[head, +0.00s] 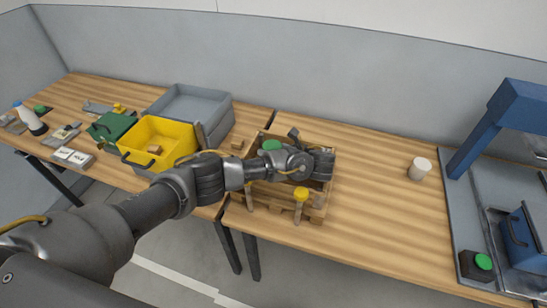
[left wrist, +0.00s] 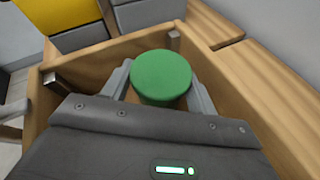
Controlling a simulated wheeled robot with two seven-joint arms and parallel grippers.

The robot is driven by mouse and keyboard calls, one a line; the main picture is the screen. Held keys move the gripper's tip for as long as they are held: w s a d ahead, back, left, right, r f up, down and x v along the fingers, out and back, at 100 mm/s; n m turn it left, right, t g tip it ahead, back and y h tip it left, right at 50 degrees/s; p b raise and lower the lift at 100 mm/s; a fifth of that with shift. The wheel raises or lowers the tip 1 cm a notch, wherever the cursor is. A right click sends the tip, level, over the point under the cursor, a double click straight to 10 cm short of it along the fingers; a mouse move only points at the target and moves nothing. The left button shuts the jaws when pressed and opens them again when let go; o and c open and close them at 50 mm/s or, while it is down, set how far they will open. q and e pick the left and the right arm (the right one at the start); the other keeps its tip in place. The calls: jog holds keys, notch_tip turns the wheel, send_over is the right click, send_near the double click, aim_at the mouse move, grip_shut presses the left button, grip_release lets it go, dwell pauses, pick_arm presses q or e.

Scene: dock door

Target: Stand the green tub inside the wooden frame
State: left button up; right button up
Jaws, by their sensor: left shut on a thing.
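The green tub (left wrist: 161,76) shows its round lid in the left wrist view, between the two grey fingers of my left gripper (left wrist: 160,90), which is shut on it. The wooden frame (left wrist: 228,85) surrounds the tub and fingers in that view, with its walls around them. In the head view a bit of the green tub (head: 272,145) shows just behind my left wrist, within the outline of the wooden frame (head: 328,188). My arm covers much of the frame's inside. The tub's base is hidden, so I cannot tell whether it touches the floor of the frame.
A yellow crate (head: 160,134), a grey crate (head: 188,98) and a green crate (head: 110,125) stand left of the frame. A yellow knob (head: 301,193) is at its front. A white cup (head: 420,168) and blue machine (head: 500,118) are to the right. The bench between is clear.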

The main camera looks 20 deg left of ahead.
pick_arm(q)
jog(key=shift+f, duration=0.75)
jog(key=shift+r, duration=0.2)
pick_arm(e)
jog(key=shift+w+f, duration=0.4)
jog(key=shift+f, duration=0.15)
jog(key=shift+s, duration=0.1)
pick_arm(q)
jog(key=o, duration=0.8)
